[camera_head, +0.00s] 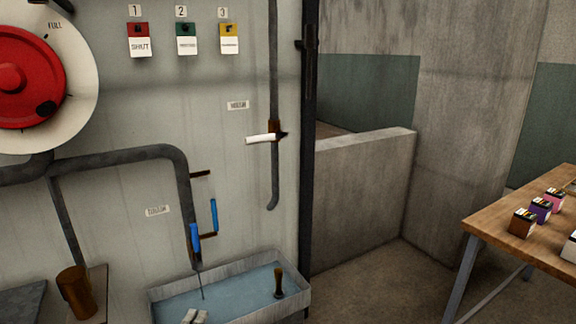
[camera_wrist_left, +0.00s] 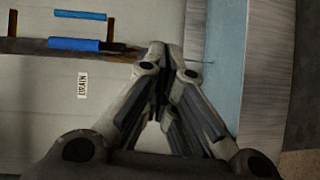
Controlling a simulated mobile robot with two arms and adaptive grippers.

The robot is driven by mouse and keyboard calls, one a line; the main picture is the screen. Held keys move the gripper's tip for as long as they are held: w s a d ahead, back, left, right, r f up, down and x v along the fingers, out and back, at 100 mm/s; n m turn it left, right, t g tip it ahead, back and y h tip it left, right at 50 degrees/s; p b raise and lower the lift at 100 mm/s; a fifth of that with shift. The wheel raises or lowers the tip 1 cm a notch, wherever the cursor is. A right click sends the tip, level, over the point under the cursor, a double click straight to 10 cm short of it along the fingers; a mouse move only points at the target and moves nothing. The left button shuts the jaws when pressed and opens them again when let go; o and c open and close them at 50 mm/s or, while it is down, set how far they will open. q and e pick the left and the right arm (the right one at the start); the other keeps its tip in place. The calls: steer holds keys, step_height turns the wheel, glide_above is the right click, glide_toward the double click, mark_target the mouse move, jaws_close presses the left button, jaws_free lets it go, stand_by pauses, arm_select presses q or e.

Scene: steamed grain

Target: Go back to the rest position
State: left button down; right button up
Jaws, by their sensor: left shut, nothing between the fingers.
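My left gripper (camera_head: 194,316) shows only its pale tips at the bottom edge of the head view, in front of the water trough (camera_head: 165,292). In the left wrist view its fingers (camera_wrist_left: 165,62) come together, shut and empty. There, the pipe with the blue handle (camera_wrist_left: 74,44) lies at the upper left and the trough wall (camera_wrist_left: 262,70) at the right. In the head view that handle (camera_head: 195,238) is above the trough, apart from the gripper. My right gripper is in no view.
A dark brown peg-like thing (camera_head: 279,283) stands in the trough. A brown cylinder (camera_head: 75,291) is at the lower left. A white lever (camera_head: 261,139) sticks out by the vertical pipe. A wooden table (camera_head: 500,212) with small boxes is at the right. Floor is free before the low wall (camera_head: 365,200).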

arm_select(q)
steer(key=s+d+f+m+g, duration=0.2)
steer(key=s+f+m+g, duration=0.25)
steer(key=s+f, duration=0.45)
steer(key=s+d+f+m+g+h, duration=0.1)
steer(key=s+d+f+m+g, duration=0.15)
steer(key=s+f+m, duration=0.5)
steer(key=s+d+f+m+g, duration=0.2)
steer(key=s+f+g, duration=0.2)
steer(key=s+f, duration=0.7)
steer(key=s+a+f+m+g+y, duration=0.1)
steer(key=s+f+m+g, duration=0.35)
steer(key=s, duration=0.85)
steer(key=s+a+p, duration=0.3)
steer(key=s+p, duration=1.1)
steer(key=s, duration=0.1)
steer(key=shift+s+a+r+m+y+p, duration=0.15)
steer(key=shift+s+r+m+y+p, duration=0.1)
steer(key=shift+r+m+y+p, duration=0.15)
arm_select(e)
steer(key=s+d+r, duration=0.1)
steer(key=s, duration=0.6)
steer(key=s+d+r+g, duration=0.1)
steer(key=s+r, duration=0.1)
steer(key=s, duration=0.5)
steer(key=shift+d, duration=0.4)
